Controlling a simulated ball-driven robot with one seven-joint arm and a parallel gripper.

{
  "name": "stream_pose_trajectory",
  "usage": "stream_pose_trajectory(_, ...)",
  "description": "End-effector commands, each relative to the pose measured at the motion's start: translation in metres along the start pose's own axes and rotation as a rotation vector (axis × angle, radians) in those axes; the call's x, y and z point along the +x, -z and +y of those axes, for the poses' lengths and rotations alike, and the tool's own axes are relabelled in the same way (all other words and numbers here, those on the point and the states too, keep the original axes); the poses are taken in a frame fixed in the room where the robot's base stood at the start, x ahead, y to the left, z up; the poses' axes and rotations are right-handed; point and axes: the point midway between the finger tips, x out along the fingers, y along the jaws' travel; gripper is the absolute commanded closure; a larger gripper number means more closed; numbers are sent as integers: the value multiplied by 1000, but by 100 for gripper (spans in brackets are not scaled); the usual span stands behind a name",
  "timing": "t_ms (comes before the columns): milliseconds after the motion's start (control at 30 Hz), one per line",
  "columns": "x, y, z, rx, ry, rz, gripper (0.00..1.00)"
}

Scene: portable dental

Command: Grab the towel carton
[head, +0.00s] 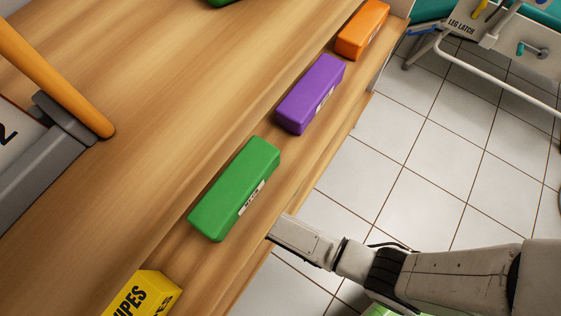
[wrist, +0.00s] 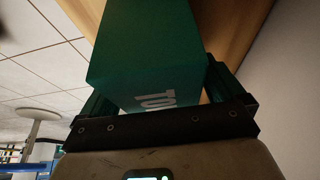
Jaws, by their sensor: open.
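The towel carton (wrist: 145,48), dark green with large white letters starting "TO", fills the upper middle of the wrist view. My gripper (wrist: 154,88) is open, with one finger on each side of the carton's near end. I cannot tell whether the fingers touch it. In the head view my arm reaches in from the lower right. Its end passes out of sight at the wooden shelf's edge, so the fingers are hidden there. I cannot make out the lettered carton in the head view.
A wooden shelf (head: 130,190) holds a green box (head: 233,185) with a small label, a purple box (head: 310,92), an orange box (head: 363,28) and a yellow wipes box (head: 142,296). Tiled floor (head: 440,165) lies open to the right. Leg-latch equipment (head: 490,30) stands at upper right.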

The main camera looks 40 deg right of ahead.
Motion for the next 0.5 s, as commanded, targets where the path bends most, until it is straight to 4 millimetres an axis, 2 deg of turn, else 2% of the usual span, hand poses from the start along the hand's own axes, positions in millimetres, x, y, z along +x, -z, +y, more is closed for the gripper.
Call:
stream_pose_trajectory(33,8,-2,0,-1,0,0,4)
stream_pose_trajectory(100,11,-2,0,-2,0,0,4)
stream_pose_trajectory(500,11,-2,0,-1,1,0,4)
